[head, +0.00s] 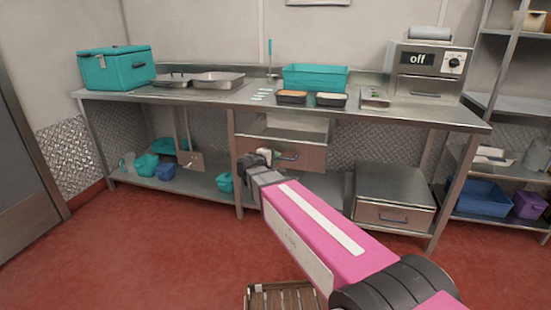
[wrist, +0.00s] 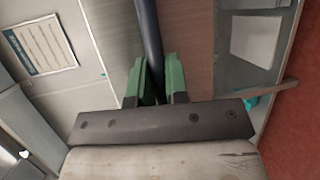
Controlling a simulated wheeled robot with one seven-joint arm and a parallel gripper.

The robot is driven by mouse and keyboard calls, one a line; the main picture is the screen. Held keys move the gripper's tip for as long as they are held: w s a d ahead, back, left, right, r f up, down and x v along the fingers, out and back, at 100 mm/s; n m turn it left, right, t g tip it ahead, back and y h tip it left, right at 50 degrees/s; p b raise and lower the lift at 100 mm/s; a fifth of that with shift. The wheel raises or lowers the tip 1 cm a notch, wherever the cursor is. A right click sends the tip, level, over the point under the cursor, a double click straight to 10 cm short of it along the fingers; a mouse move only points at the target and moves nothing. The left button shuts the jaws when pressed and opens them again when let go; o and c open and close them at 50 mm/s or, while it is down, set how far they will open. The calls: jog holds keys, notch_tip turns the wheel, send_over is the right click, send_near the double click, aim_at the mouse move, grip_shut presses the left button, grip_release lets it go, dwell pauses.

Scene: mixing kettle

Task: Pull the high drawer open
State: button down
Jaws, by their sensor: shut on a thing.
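The high drawer (head: 312,158) hangs under the middle of the steel counter, with a brownish front and a dark bar handle (head: 289,157). A pale surface shows just above its front; I cannot tell how far it stands out. My gripper (head: 272,156) is at the left part of this handle. In the wrist view, its green fingers (wrist: 157,80) are closed around the dark handle bar (wrist: 148,35), one on each side. The drawer front (wrist: 188,35) shows behind them. My gripper hides the handle's left end in the head view.
A lower drawer unit (head: 395,190) stands on the bottom shelf to the right. The counter (head: 215,97) above holds trays, teal containers and a device reading "off" (head: 430,60). A slatted wooden crate (head: 282,297) is on the red floor, near the bottom edge. Open floor (head: 150,240) lies left.

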jog(key=c, duration=1.1)
grip_release()
jog(key=shift+c, duration=0.2)
jog(key=v, duration=1)
jog(key=shift+s+a, duration=0.25)
jog(key=s+d+f+m+g+y, duration=0.5)
jog(key=s+d+f, duration=0.1)
jog(key=d+f, duration=0.3)
jog(key=s+d+f+m+g+y, duration=0.5)
jog(key=d+f, duration=0.4)
jog(key=f, duration=0.3)
jog(key=shift+s+d+f+g+y, duration=0.25)
jog(key=shift+s+f+g+y, duration=0.15)
jog(key=shift+s+g, duration=0.6)
